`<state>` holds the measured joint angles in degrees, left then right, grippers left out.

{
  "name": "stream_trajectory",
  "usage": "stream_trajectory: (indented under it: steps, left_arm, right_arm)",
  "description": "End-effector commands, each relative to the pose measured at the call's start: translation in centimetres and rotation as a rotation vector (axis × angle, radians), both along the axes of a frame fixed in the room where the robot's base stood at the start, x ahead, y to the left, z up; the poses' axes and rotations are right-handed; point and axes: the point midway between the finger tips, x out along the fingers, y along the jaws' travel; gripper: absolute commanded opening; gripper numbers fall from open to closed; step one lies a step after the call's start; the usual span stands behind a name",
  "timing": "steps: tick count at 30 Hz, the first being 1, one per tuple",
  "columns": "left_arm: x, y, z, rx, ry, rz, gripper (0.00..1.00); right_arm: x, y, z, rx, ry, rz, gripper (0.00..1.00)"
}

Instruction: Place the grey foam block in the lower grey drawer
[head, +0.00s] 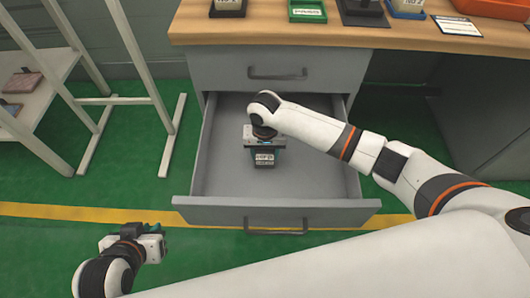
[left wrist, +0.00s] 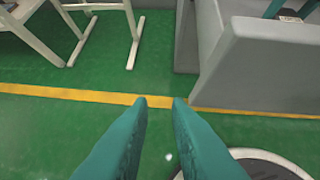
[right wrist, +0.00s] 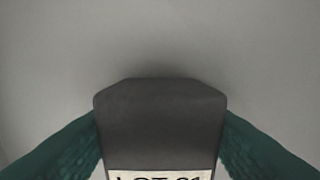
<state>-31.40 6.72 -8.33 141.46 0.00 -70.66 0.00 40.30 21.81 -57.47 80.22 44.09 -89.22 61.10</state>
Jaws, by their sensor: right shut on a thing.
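The lower grey drawer (head: 310,180) is pulled open below a shut upper drawer. My right arm reaches over it, and my right gripper (head: 265,150) points down inside the drawer. It is shut on the grey foam block (head: 265,160), a dark grey block with a white printed label. In the right wrist view the block (right wrist: 160,125) sits between the two green fingers, above the light grey drawer floor; I cannot tell whether it touches the floor. My left gripper (left wrist: 157,102) is open and empty over the green floor, left of the drawer's front; in the head view it is at the lower left (head: 158,245).
The wooden worktop (head: 280,32) above bears a green tray (head: 307,12) and several labelled items. A white rack (head: 45,95) stands at the left with small blocks on its shelves. A yellow line crosses the green floor. The rest of the drawer is empty.

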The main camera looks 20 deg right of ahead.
Motion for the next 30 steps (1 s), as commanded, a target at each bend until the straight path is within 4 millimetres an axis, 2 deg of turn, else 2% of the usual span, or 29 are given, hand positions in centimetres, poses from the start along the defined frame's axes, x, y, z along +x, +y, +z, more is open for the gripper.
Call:
stream_trajectory:
  steps: [9,10,14,26,30]
  left_arm:
    - [-0.3,0.1,-0.1,0.003,0.018,0.002,0.17]
    - [-0.4,0.1,-0.1,0.005,0.024,0.002,0.17]
    - [-0.4,0.1,-0.2,0.005,0.024,0.002,0.17]
    - [-0.1,0.1,0.1,0.002,0.009,0.002,0.17]
    - [-2.4,0.9,-0.7,0.031,0.139,0.012,0.17]
  right_arm:
    - [0.0,0.0,-0.2,-0.001,0.001,0.0,0.3]
    - [0.0,0.0,-0.2,-0.001,0.001,0.0,0.54]
    - [0.0,0.0,-0.2,-0.001,0.0,0.0,0.74]
    - [0.0,0.0,0.4,0.001,0.0,0.0,0.74]
    - [0.0,0.0,2.0,0.001,0.0,0.0,0.74]
